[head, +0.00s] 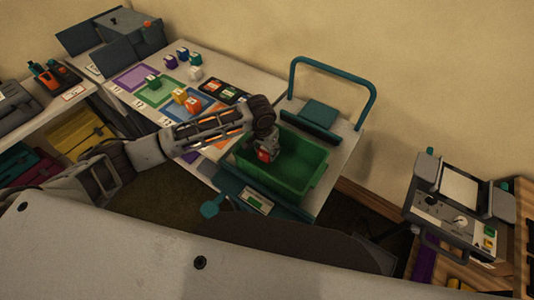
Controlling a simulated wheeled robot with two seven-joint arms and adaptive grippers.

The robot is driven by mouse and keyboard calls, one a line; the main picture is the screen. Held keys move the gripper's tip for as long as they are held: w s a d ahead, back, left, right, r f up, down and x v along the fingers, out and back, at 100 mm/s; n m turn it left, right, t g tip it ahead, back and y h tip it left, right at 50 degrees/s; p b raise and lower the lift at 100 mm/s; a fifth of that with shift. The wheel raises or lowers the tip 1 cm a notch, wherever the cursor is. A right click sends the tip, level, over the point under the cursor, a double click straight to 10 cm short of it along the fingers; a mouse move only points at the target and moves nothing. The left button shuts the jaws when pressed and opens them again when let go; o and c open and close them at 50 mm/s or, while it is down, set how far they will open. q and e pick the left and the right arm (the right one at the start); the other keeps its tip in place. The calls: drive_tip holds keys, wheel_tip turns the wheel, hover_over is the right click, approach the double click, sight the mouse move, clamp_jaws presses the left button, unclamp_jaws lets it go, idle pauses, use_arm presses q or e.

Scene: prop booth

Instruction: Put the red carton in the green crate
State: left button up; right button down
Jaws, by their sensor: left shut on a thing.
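The green crate (313,164) sits on a cart with a teal handle, right of the table with coloured squares. My left arm reaches in from the left, and my left gripper (264,150) points down inside the crate's left part. It is shut on the red carton (264,156), of which only a small red patch shows below the fingers. Whether the carton touches the crate floor I cannot tell. My right gripper is not in view.
The cart's teal handle (333,68) rises behind the crate. Several small cartons, including a yellow one (180,95) and a white one (195,73), stand on the table to the left. A grey device (455,205) with a dial is at the right.

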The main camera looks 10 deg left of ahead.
sight(264, 151)
use_arm(q)
drive_tip(key=shift+f, duration=1.55)
drive_tip(key=shift+f, duration=0.1)
drive_tip(key=o, duration=1)
drive_tip(key=shift+o, duration=0.2)
drive_tip(key=shift+s+a+r+b, duration=0.1)
drive_tip(key=shift+s+r, duration=0.2)
drive_tip(key=shift+r, duration=1.7)
drive_tip(key=shift+s+a+r+b, duration=0.15)
drive_tip(key=shift+s+r, duration=0.1)
drive_tip(key=shift+r, duration=1.8)
drive_tip(key=shift+s+a+r+b, duration=0.1)
drive_tip(key=shift+s+r, duration=0.2)
drive_tip(key=shift+r, duration=1.7)
